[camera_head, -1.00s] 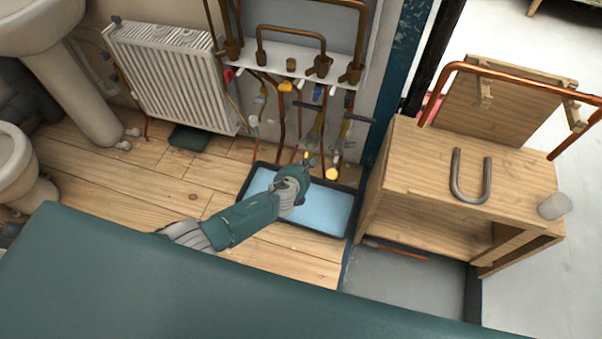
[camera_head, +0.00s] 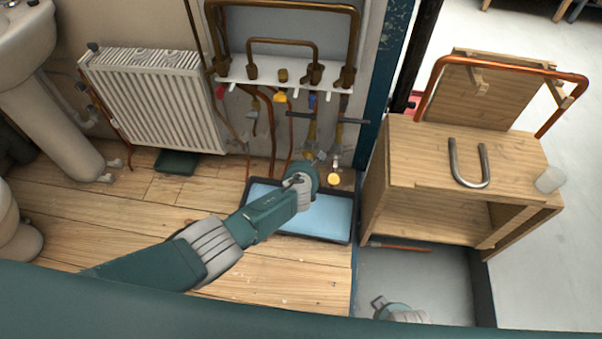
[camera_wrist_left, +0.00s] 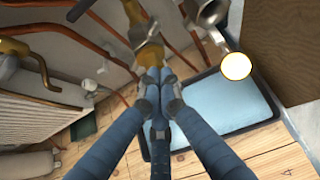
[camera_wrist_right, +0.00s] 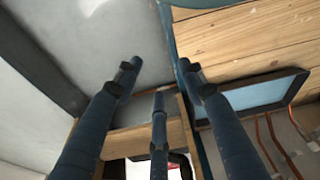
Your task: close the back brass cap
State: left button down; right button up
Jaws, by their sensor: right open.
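My left gripper (camera_head: 320,159) is over the back of the blue tray, below the wall pipes. In the left wrist view its fingertips (camera_wrist_left: 156,78) are drawn together just below a brass fitting (camera_wrist_left: 148,48); I cannot tell whether they touch it. A round pale-yellow cap (camera_wrist_left: 236,66) hangs to its right; it also shows in the head view (camera_head: 334,179). I cannot tell which cap is the back one. My right gripper (camera_head: 385,308) is open and empty, low over the grey floor beside the wooden cabinet.
The blue tray (camera_head: 341,236) lies on the wooden floor below the valves. A white radiator (camera_head: 160,105) is at left. The wooden cabinet (camera_head: 425,160), with a U-shaped pipe (camera_head: 484,165) on top, stands at right. Copper pipes crowd the left gripper.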

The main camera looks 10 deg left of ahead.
aim_at(309, 153)
pick_arm(q)
jog(key=shift+w+a+r+g+p, duration=0.2)
jog(key=shift+w+r+g+p, duration=0.6)
jog(key=shift+w+g+p, duration=0.15)
jog(key=shift+r, duration=0.1)
jog(key=shift+w+g, duration=0.2)
jog(key=shift+g, duration=0.15)
pick_arm(e)
jog(key=s+f, duration=0.1)
jog(key=f, duration=0.2)
jog(key=s+f, duration=0.1)
jog(key=shift+s+d+f, duration=0.15)
jog(key=shift+s+d, duration=0.15)
jog(key=shift+d, duration=0.05)
pick_arm(q)
jog(key=shift+r, duration=0.1)
jog(key=shift+w+d+r, duration=0.2)
jog(key=shift+r, duration=0.05)
pick_arm(e)
jog(key=shift+w, duration=0.25)
pick_arm(q)
jog(key=shift+d, duration=0.1)
jog(key=shift+p, duration=0.35)
pick_arm(e)
jog(key=shift+s+d+f, duration=0.25)
jog(key=shift+s+f, duration=0.45)
jog(key=shift+s, duration=0.1)
